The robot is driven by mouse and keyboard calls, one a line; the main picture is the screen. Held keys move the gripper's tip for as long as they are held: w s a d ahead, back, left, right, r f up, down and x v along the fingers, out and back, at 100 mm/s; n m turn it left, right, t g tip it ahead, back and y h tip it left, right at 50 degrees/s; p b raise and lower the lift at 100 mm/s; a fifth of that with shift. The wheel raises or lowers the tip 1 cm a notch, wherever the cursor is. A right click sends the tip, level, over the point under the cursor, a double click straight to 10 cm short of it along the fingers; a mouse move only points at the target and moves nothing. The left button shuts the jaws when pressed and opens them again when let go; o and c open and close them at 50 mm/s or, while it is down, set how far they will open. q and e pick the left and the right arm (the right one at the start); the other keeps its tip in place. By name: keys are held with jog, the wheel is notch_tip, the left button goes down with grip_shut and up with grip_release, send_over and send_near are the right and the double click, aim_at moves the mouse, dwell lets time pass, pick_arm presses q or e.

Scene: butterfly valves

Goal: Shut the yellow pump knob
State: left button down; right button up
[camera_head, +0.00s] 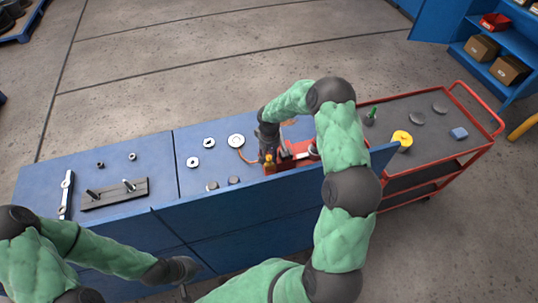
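A red pump (300,150) sits on the blue bench, partly hidden behind my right arm. A small yellow-orange part (268,159), which looks like the pump knob, shows at its left end. My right gripper (267,153) points down right at this part, seemingly touching or just above it; its fingers are dark and too small to read. My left gripper (187,279) is low in front of the bench, away from the pump, and its fingers are hard to make out. The knob's exact angle cannot be told.
The blue bench (100,208) carries a black plate with valve handles (115,193), a bar (66,195) and several round fittings. Shelves with boxes (482,48) are behind.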

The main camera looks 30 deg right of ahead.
jog(key=shift+f, duration=0.5)
grip_shut()
jog(key=shift+f+m+b, duration=0.1)
jog(key=shift+m+b, duration=0.3)
jog(key=shift+b, duration=0.4)
jog(key=shift+m+b, duration=0.3)
jog(key=shift+b, duration=0.05)
grip_release()
